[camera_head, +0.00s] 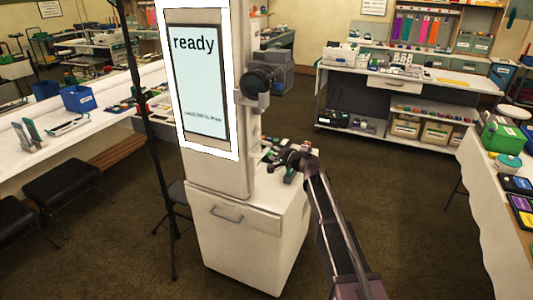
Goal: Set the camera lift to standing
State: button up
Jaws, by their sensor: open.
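A tall pale booth column (218,172) stands left of centre. Its screen (203,85), framed in bright white light, reads "ready", with a smaller line below too small to read. A black camera (259,82) sticks out from the column's right side. Below is a pale cabinet (250,238) with a drawer handle. My arm reaches up from the lower right. My gripper (277,158) is open at the column's right side, over the cabinet top, near small dark items. Whether it touches anything is hard to tell. I cannot make out the lift's control or its setting.
A dark stand pole (152,130) rises just left of the column. A long white table (60,130) with blue bins is at left, with black stools under it. A shelf unit (395,95) stands at the back right. A cloth-covered table (488,190) is at right. Carpet floor lies open between.

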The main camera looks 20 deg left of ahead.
aim_at(266, 148)
jog(key=shift+x, duration=1.6)
grip_shut()
